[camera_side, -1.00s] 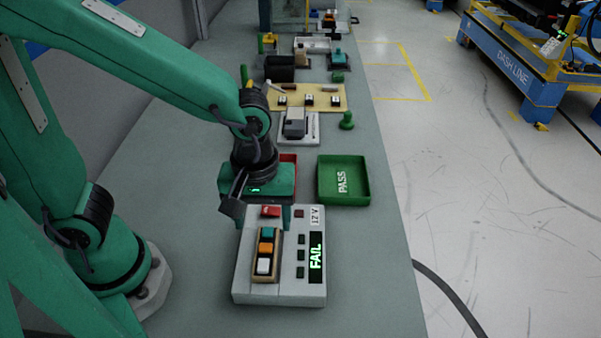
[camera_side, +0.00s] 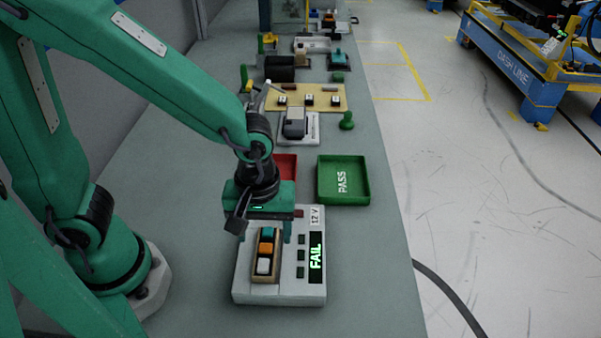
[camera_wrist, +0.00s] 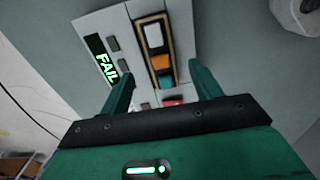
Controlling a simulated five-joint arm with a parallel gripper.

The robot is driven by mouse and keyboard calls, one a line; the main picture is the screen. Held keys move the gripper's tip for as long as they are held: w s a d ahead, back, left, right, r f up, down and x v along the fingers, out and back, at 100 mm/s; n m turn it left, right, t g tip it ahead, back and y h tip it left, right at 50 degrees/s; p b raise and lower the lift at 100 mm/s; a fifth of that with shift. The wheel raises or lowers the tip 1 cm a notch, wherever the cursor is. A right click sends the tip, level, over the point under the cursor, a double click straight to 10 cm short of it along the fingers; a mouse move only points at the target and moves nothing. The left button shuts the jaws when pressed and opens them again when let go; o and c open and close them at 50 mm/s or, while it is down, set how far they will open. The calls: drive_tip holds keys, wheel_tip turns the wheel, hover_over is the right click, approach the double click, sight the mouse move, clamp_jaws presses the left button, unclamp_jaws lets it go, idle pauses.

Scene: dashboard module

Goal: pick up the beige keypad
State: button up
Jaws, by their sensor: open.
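The beige keypad (camera_side: 266,250) has teal, orange and white buttons in a column. It sits in a recess on the white tester (camera_side: 302,291), whose display reads FAIL. In the wrist view the keypad (camera_wrist: 157,57) also shows, its teal end nearest my gripper. My gripper (camera_side: 265,234) is open and empty, pointing down above the teal end of the keypad. In the wrist view its fingers (camera_wrist: 161,76) are spread, one on each side of the keypad's line. The gripper body hides part of the tester's far end in the side view.
Behind the tester are a red tray (camera_side: 287,166), partly hidden by my arm, and a green PASS tray (camera_side: 343,202). Farther back stand a grey device (camera_side: 294,122), a green knob (camera_side: 347,121) and a beige board (camera_side: 330,91). The bench in front of the tester is clear.

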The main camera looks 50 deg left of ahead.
sight(266, 247)
drive_tip(key=shift+a+f, duration=0.1)
drive_tip(key=shift+f, duration=2)
drive_tip(key=c, duration=1.1)
drive_tip(key=shift+c, duration=0.2)
drive_tip(key=shift+r, duration=0.1)
drive_tip(key=shift+w+r, duration=0.1)
drive_tip(key=shift+r, duration=0.9)
drive_tip(key=shift+s+d+r, duration=0.15)
drive_tip(key=shift+s+r, duration=0.05)
drive_tip(key=shift+r, duration=0.4)
drive_tip(key=shift+s+d+r, duration=0.1)
drive_tip(key=shift+s+r, duration=0.1)
drive_tip(key=shift+r, duration=0.4)
drive_tip(key=s+d+r, duration=0.5)
drive_tip(key=s+r, duration=0.1)
drive_tip(key=s, duration=0.3)
drive_tip(key=shift+s+r, duration=0.2)
drive_tip(key=shift+s, duration=0.15)
